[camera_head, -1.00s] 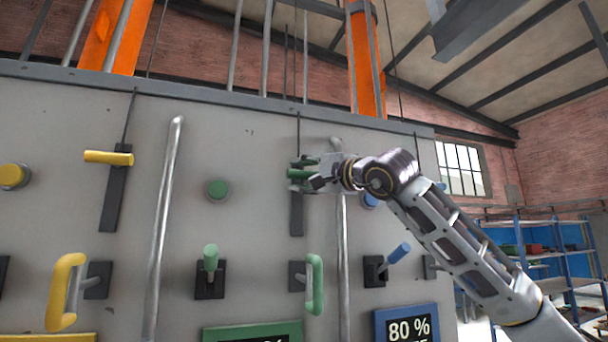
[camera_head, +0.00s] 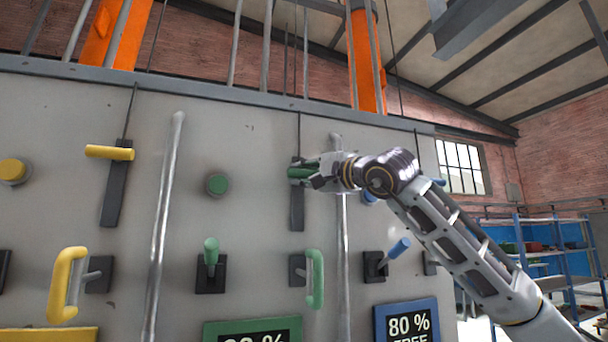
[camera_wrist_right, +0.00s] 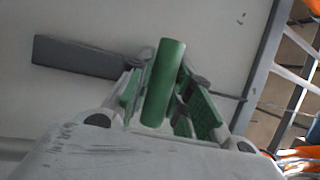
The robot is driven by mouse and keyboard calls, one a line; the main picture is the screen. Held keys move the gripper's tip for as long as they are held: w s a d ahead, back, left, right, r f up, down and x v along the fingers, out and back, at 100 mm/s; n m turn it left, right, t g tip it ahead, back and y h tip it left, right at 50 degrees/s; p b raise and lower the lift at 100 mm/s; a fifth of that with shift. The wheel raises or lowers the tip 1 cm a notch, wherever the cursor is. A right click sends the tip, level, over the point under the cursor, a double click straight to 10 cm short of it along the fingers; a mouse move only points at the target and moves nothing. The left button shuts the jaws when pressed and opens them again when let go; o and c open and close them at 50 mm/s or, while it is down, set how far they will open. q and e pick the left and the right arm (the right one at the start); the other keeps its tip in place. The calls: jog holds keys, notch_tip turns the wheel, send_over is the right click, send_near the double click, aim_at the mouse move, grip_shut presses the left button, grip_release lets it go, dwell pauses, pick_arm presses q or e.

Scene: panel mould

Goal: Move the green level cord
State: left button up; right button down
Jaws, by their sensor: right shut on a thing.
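The green level cord's handle (camera_head: 297,172) is a short green bar at the top of a dark vertical slot plate (camera_head: 297,212) on the grey panel. A thin dark cord (camera_head: 299,130) runs up from it to the panel's top edge. My right gripper (camera_head: 312,174) is shut on the green handle. In the right wrist view the green handle (camera_wrist_right: 163,82) lies between the two fingers (camera_wrist_right: 165,100), with the dark slot plate (camera_wrist_right: 80,57) behind it. My left gripper is out of view.
A green knob (camera_head: 218,184) and a yellow cord handle (camera_head: 110,152) are to the left. Below are a green lever (camera_head: 211,255), a green loop handle (camera_head: 316,278) and a blue lever (camera_head: 398,249). A grey vertical pipe (camera_head: 343,255) runs close beside the handle.

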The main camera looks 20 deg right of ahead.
jog(key=shift+f+b, duration=1.65)
jog(key=shift+f, duration=0.6)
jog(key=shift+f+b, duration=0.6)
jog(key=shift+f, duration=0.15)
notch_tip(320, 180, down, 3)
jog(key=b, duration=0.2)
jog(key=shift+f+b, duration=0.2)
jog(key=shift+b, duration=0.15)
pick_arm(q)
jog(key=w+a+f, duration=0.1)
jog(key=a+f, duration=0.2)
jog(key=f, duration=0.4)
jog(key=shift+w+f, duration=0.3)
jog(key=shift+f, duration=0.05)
pick_arm(e)
jog(key=shift+w+a+f, duration=0.1)
jog(key=shift+f, duration=0.1)
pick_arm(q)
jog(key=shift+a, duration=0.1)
pick_arm(e)
jog(key=c, duration=1.3)
grip_release()
